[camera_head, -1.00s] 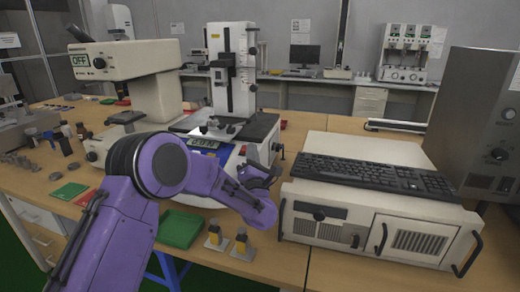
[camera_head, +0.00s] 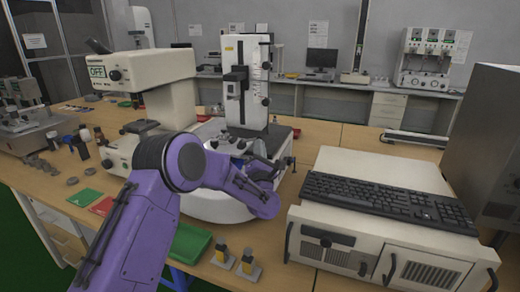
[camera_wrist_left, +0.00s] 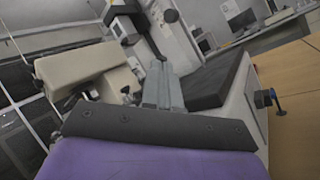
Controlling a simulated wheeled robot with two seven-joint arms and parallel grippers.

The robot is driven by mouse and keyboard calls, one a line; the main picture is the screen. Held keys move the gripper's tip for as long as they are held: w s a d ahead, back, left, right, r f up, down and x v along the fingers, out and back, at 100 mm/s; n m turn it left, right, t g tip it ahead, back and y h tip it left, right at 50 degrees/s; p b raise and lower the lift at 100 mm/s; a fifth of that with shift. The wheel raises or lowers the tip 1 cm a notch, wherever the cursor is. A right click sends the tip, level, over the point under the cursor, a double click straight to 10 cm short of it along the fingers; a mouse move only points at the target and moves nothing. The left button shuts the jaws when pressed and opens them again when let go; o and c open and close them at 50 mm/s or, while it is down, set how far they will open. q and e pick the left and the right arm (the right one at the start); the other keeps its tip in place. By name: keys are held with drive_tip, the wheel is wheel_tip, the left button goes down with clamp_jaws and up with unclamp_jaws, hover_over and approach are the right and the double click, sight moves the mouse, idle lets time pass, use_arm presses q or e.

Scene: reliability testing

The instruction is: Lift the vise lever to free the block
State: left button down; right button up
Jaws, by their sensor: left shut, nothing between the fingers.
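The white tester (camera_head: 248,85) stands at the middle of the bench, with a white base and a dark platform (camera_wrist_left: 215,80). A small grey fixture (camera_head: 232,142) sits at the front of its column; I cannot make out a vise lever or a block on it. My left gripper (camera_head: 262,163) is beside the base's front right, largely hidden behind my purple forearm. In the left wrist view its grey fingers (camera_wrist_left: 160,68) are together, empty, pointing toward the tester's column. My right gripper is not in view.
A beige instrument (camera_head: 150,70) marked OFF stands left. A beige unit with a black keyboard (camera_head: 385,200) on top stands close on the right. Several small parts lie at left.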

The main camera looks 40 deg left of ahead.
use_arm(q)
drive_tip(key=shift+r+n+g, duration=0.35)
drive_tip(key=shift+n+g, duration=0.05)
drive_tip(key=shift+n, duration=0.2)
drive_tip(key=shift+a+r+n+g+y+b, duration=0.15)
drive_tip(key=shift+r+n+g+y, duration=0.2)
drive_tip(key=shift+n, duration=0.35)
drive_tip(key=shift+a+r+n+g+y+b, duration=0.15)
drive_tip(key=shift+r+n+g, duration=0.25)
drive_tip(key=shift+n, duration=0.3)
drive_tip(key=s+a+r+n+g+h+b, duration=0.1)
drive_tip(key=a+r+n+g+h+b, duration=0.3)
drive_tip(key=n, duration=0.5)
drive_tip(key=s+d+r+y+b, duration=0.1)
drive_tip(key=s+d+r+b, duration=0.2)
drive_tip(key=s+d, duration=0.6)
drive_tip(key=shift+s+d+r+g+b, duration=0.3)
drive_tip(key=shift+g+b, duration=0.15)
drive_tip(key=shift+b, duration=0.1)
